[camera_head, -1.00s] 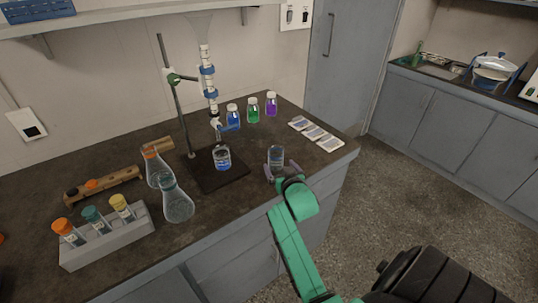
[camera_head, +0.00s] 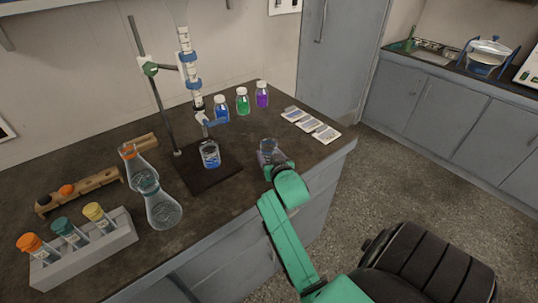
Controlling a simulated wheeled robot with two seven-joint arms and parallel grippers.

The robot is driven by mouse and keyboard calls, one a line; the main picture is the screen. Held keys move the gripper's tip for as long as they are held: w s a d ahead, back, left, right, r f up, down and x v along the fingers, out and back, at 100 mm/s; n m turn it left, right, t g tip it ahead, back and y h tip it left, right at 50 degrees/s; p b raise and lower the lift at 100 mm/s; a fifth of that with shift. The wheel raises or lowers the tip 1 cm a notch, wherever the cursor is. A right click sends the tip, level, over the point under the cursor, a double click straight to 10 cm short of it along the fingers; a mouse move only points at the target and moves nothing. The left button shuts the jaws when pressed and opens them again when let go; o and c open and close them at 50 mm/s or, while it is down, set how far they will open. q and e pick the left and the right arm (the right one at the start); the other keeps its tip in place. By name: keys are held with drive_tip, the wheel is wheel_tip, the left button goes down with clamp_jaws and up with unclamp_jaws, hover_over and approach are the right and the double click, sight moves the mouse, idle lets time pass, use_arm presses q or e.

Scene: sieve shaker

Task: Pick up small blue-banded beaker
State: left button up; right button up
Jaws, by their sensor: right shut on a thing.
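A small clear beaker (camera_head: 267,146) stands near the front right edge of the dark bench, with a bluish tint near its top. My right gripper (camera_head: 271,158) is shut on this beaker from the front, and the gripper hides its lower part. I cannot tell whether the beaker is clear of the bench. Another beaker (camera_head: 210,156) with blue contents stands on the stand's dark base plate (camera_head: 205,183), left of the gripper. My left gripper is not in view.
A burette stand (camera_head: 160,100) rises behind the blue-filled beaker. Flasks (camera_head: 163,211), a tube rack (camera_head: 88,245) and a wooden rack (camera_head: 95,183) are left. Blue, green (camera_head: 242,103) and purple bottles stand behind. Flat packets (camera_head: 311,124) lie right.

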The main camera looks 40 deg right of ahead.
drive_tip(key=shift+s+f, duration=0.1)
drive_tip(key=shift+f, duration=0.1)
drive_tip(key=shift+r, duration=0.7)
wheel_tip(320, 180, up, 19)
drive_tip(key=p, duration=0.1)
drive_tip(key=shift+f+p, duration=0.15)
drive_tip(key=shift+p, duration=0.2)
